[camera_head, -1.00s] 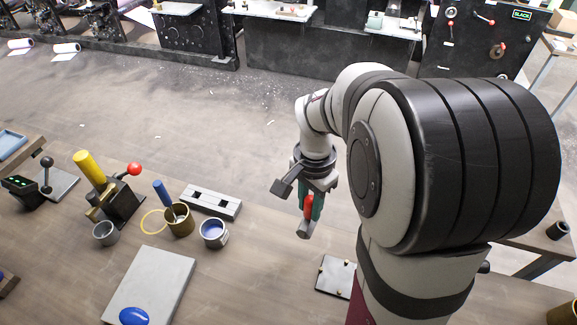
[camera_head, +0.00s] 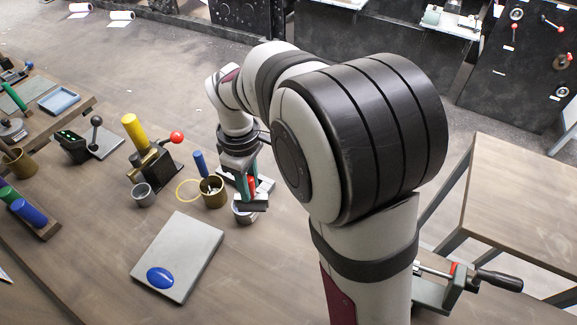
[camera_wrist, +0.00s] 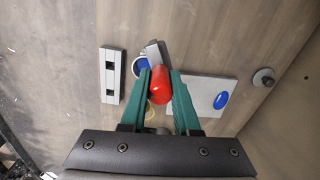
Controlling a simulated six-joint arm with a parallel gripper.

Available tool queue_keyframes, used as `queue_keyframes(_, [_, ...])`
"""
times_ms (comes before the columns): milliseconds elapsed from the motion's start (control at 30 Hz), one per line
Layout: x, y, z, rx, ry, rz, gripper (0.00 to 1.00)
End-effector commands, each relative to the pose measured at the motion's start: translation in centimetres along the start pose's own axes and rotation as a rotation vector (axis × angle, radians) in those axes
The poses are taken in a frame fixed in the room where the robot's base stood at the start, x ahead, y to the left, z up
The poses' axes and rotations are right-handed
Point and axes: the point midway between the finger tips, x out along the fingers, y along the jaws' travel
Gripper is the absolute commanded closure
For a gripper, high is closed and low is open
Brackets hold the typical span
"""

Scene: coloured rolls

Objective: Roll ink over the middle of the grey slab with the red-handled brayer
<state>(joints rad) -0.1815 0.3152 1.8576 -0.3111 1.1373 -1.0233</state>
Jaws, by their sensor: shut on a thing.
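The red-handled brayer (camera_wrist: 160,88) is held between my gripper's green fingers (camera_wrist: 158,76), which are shut on its red handle. Its grey roller end (camera_wrist: 155,52) sticks out past the fingertips. In the head view my gripper (camera_head: 248,186) hangs over or close beside a small tin (camera_head: 243,217), partly hidden by the brayer; whether they touch I cannot tell. The tin's blue content (camera_wrist: 140,67) shows in the wrist view. The grey slab (camera_head: 192,243) lies flat on the table, front left of my gripper, with a blue ink oval (camera_head: 160,278) near its front edge.
A brass pot (camera_head: 214,193) with a blue-handled tool stands just left of my gripper. A slotted grey block (camera_wrist: 111,75) lies near the tin. Table around the slab is mostly clear.

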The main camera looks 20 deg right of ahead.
Motion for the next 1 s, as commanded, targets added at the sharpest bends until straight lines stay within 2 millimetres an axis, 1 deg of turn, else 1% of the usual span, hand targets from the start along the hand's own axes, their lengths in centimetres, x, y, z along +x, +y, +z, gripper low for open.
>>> queue_keyframes(33, [-0.1,-1.0,-1.4,-0.163,0.000,0.000,1.00])
queue_keyframes(67, [-0.1,-1.6,-2.3,-0.269,0.001,0.001,1.00])
queue_keyframes(100, [-0.1,-2.5,-3.3,-0.413,0.001,0.001,1.00])
queue_keyframes(167, [-0.2,-3.9,-4.9,-0.626,0.001,0.001,1.00])
queue_keyframes(200, [-0.2,-4.9,-5.8,-0.769,0.001,0.000,1.00])
queue_keyframes(267, [-0.3,-6.5,-7.3,-0.984,0.001,0.001,1.00])
queue_keyframes(300, [-0.3,-7.6,-8.2,-1.128,0.001,0.001,1.00])
queue_keyframes(367, [-0.4,-9.4,-9.5,-1.346,0.001,0.001,1.00])
queue_keyframes(400, [-0.4,-10.6,-10.3,-1.492,0.001,0.001,1.00])
queue_keyframes(467, [-0.5,-12.5,-11.4,-1.706,0.001,0.002,1.00])
queue_keyframes(500, [-0.5,-13.7,-12.1,-1.842,0.000,0.001,1.00])
queue_keyframes(600, [-0.5,-16.6,-13.4,-2.147,0.000,0.002,1.00])
queue_keyframes(700, [-0.5,-18.7,-14.2,-2.373,0.000,0.001,1.00])
queue_keyframes(800, [-0.6,-20.0,-14.7,-2.508,0.001,0.003,1.00])
queue_keyframes(867, [-0.3,-20.3,-14.8,-2.544,0.000,0.001,1.00])
queue_keyframes(1000, [1.1,-20.4,-14.8,-2.556,-0.001,-0.001,1.00])
